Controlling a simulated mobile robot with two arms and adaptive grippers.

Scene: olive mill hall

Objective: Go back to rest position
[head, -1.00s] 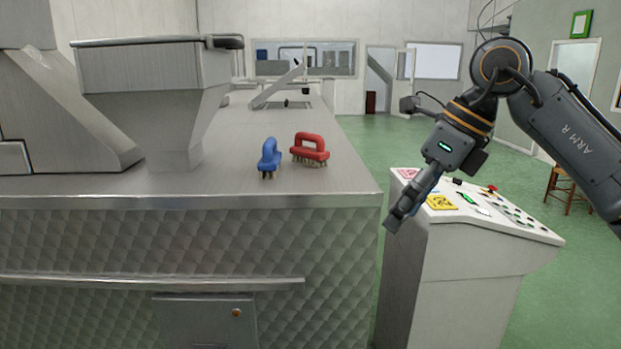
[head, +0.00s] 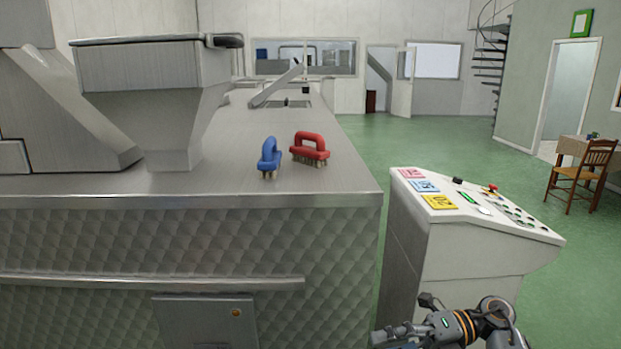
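My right gripper (head: 392,335) is low at the bottom edge of the head view, in front of the control console and below its top. Its fingers are small and partly at the frame edge, so I cannot tell whether they are open or shut. I see nothing clearly held in it. My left gripper is not in view. A blue brush (head: 269,155) and a red brush (head: 309,148) stand bristles down, side by side, on the steel machine top (head: 225,188).
The control console (head: 470,255) stands right of the machine, with red, blue and yellow labels and a red button on its sloped top. A steel hopper (head: 150,75) rises at left. A chair (head: 585,172) and table are far right. Green floor (head: 440,145) is open behind.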

